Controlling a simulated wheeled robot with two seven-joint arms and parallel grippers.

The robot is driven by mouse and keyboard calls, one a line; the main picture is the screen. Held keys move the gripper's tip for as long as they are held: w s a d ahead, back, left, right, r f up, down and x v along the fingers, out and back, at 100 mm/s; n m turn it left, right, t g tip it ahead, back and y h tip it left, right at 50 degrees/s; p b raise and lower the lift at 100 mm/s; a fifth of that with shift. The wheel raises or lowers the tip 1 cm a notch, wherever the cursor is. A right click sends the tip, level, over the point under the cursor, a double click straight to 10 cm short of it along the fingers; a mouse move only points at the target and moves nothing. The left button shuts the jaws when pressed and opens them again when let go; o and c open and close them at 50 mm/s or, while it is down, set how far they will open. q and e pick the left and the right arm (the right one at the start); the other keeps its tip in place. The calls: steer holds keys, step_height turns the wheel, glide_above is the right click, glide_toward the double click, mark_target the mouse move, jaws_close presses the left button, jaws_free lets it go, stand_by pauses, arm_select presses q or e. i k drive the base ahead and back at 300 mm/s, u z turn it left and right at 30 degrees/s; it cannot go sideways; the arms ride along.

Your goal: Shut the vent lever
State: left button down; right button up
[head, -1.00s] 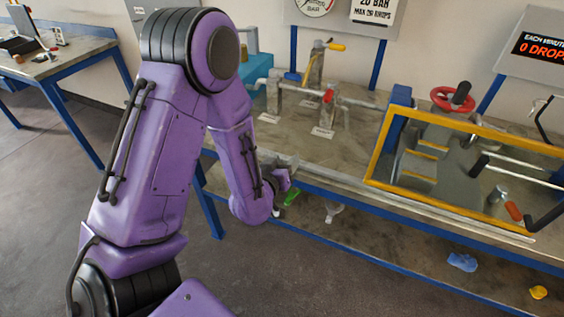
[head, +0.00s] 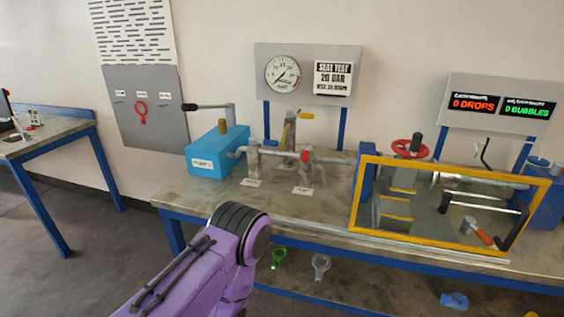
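A pipe stand (head: 256,160) on the bench carries a yellow-handled lever (head: 305,115) at its top and a small red handle (head: 305,156) on its right-hand pipe. Small labels lie by them, too small to read, so I cannot tell which is the vent lever. The yellow lever's handle points right, roughly level. My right gripper is out of the picture.
A blue pump box (head: 207,152) with a black-handled lever (head: 203,106) stands left of the pipes. A yellow-framed guard (head: 440,248) encloses the right side, with a red handwheel (head: 409,147) behind it. A pressure gauge (head: 283,74) reads unclearly. Green and grey ring tools (head: 278,257) sit below the bench top.

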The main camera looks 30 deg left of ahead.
mark_target(308, 147)
steer(key=k, duration=0.15)
steer(key=u, duration=1.9)
steer(key=i, duration=0.85)
steer(key=z, duration=1.25)
